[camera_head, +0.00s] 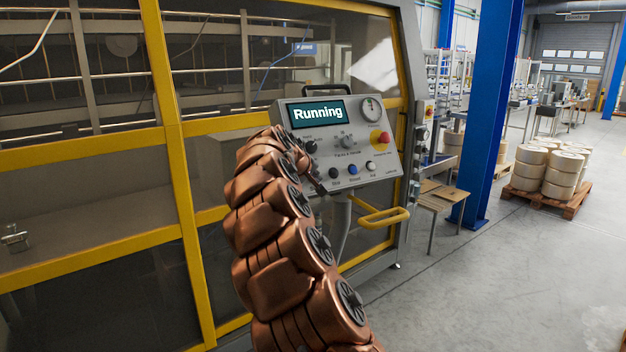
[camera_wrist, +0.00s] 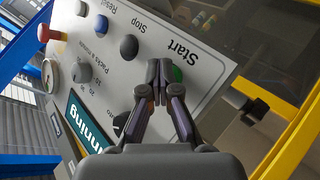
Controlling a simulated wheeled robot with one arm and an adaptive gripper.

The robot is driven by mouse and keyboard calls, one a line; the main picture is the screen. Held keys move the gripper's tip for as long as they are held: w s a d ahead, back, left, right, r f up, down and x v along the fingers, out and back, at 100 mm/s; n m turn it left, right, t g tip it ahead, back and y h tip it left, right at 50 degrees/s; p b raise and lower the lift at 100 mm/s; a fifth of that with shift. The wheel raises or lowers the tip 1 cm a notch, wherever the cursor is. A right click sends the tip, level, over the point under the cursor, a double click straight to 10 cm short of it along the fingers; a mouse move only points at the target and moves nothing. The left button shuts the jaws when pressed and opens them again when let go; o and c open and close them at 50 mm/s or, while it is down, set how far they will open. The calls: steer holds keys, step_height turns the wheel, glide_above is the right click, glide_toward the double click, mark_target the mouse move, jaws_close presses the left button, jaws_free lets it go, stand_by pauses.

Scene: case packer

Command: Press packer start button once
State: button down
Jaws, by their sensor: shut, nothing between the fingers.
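The packer's control panel (camera_head: 376,158) has a display (camera_head: 317,114) that reads "Running". In the wrist view the green start button (camera_wrist: 177,74) shows beside the word "Start", partly hidden behind my fingertips. My gripper (camera_wrist: 159,69) is shut and empty, its tips over or at the start button. I cannot tell whether they touch it. In the head view my arm covers the start button, and my gripper (camera_head: 317,184) shows only in part at the panel's lower left.
The dark stop button (camera_wrist: 129,47) and blue reset button (camera_wrist: 103,24) sit close to the start button. A red emergency stop (camera_head: 379,138) is on the panel's right. A yellow handle (camera_head: 383,217) juts out below. Open floor lies to the right.

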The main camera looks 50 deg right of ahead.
steer(key=shift+a+r, duration=0.1)
steer(key=shift+s+a+r, duration=0.25)
steer(key=shift+s+r, duration=0.1)
steer(key=shift+s, duration=0.2)
steer(key=shift+s+a+r, duration=0.3)
steer(key=shift+s+r, duration=0.1)
steer(key=shift+s, duration=0.25)
steer(key=shift+s+a+r, duration=0.3)
steer(key=shift+s+r, duration=0.15)
steer(key=shift+s, duration=0.25)
steer(key=shift+s+a+r, duration=0.3)
steer(key=shift+s+r, duration=0.1)
steer(key=shift+s, duration=0.25)
